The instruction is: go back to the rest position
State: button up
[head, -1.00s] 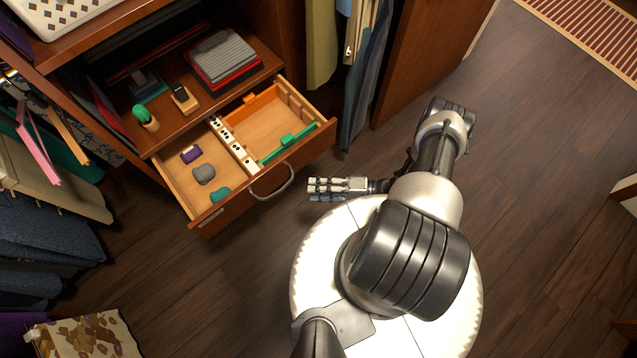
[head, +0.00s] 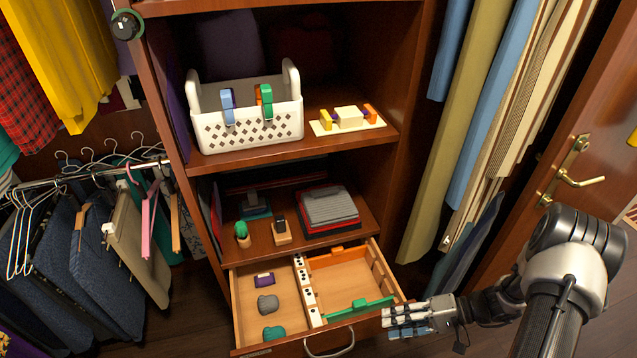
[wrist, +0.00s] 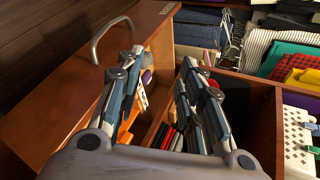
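My gripper (head: 408,318) is at the lower right in the head view, beside the front right corner of the pulled-out drawer (head: 380,278). Its two fingers stand apart with nothing between them in the wrist view (wrist: 160,68), so it is open. My arm reaches in from the right side. The drawer also shows in the wrist view (wrist: 75,85), with its metal handle (wrist: 110,38) to the left of the fingers. No contact between gripper and drawer is visible.
The drawer holds a purple item (head: 264,280), a grey lump (head: 267,304), a teal lump (head: 273,333) and a white divider (head: 306,290). A white basket (head: 250,135) stands on the shelf. Clothes hang left (head: 85,245) and right (head: 470,120). A door with a brass handle (head: 570,180) is at right.

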jog(key=s+a+r+n+g+h, duration=0.15)
jog(key=r+h, duration=0.25)
jog(key=r, duration=0.8)
jog(key=s+a+r+n+g+h, duration=0.1)
jog(key=s+a+r+h, duration=0.15)
jog(key=r, duration=0.85)
jog(key=s+a+r+t+h, duration=0.1)
jog(key=s+r+t+h, duration=0.5)
jog(key=s+r, duration=0.5)
jog(key=shift+a+r+t, duration=0.2)
jog(key=shift+r+t, duration=0.15)
jog(key=shift+r, duration=0.15)
